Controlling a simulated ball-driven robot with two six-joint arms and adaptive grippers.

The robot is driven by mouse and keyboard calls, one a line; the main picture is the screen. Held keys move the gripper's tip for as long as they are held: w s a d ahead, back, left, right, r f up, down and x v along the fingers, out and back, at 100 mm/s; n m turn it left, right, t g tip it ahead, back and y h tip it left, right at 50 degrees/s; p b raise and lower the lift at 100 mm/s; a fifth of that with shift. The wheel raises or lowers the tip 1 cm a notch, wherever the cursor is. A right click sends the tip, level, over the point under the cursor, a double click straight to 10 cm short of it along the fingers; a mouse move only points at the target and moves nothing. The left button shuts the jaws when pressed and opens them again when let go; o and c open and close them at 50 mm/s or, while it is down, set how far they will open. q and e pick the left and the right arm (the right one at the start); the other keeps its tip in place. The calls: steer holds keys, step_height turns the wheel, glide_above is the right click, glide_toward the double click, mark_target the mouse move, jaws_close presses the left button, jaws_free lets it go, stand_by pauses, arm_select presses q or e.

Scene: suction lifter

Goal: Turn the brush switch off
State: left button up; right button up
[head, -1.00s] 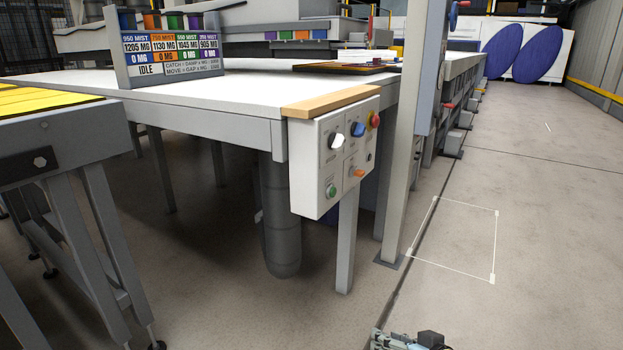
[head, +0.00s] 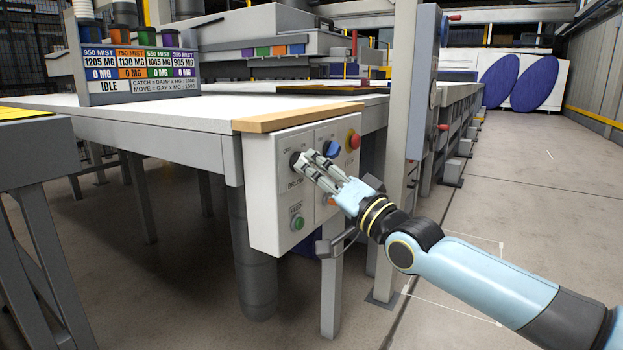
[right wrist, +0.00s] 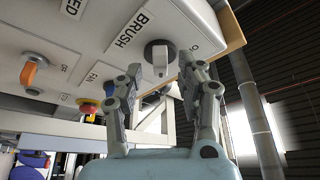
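The brush switch (right wrist: 160,60) is a dark round knob with a pale handle, beside a BRUSH label (right wrist: 130,30) in the right wrist view. In the head view the switch (head: 296,160) is at the upper left of the white control box (head: 268,185), partly covered by my gripper. My right gripper (right wrist: 160,67) is open, with one finger on each side of the knob. I cannot tell whether the fingers touch it. In the head view the gripper (head: 310,163) reaches the panel from the right. My left gripper is not in view.
Close by on the box are a blue knob (head: 332,148), a red stop button (head: 353,140) and a green button (head: 298,223). An orange knob (right wrist: 34,72) shows in the wrist view. A wooden strip (head: 290,118) lies above the box. A grey post (head: 405,130) stands behind my gripper.

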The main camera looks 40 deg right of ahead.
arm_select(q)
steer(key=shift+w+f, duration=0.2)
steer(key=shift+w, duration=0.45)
arm_select(e)
steer(key=shift+w+a+r, duration=0.1)
steer(key=shift+w+r, duration=0.1)
steer(key=shift+w, duration=0.5)
jaws_close()
arm_select(q)
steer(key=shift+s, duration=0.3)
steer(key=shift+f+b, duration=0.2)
steer(key=shift+b, duration=0.1)
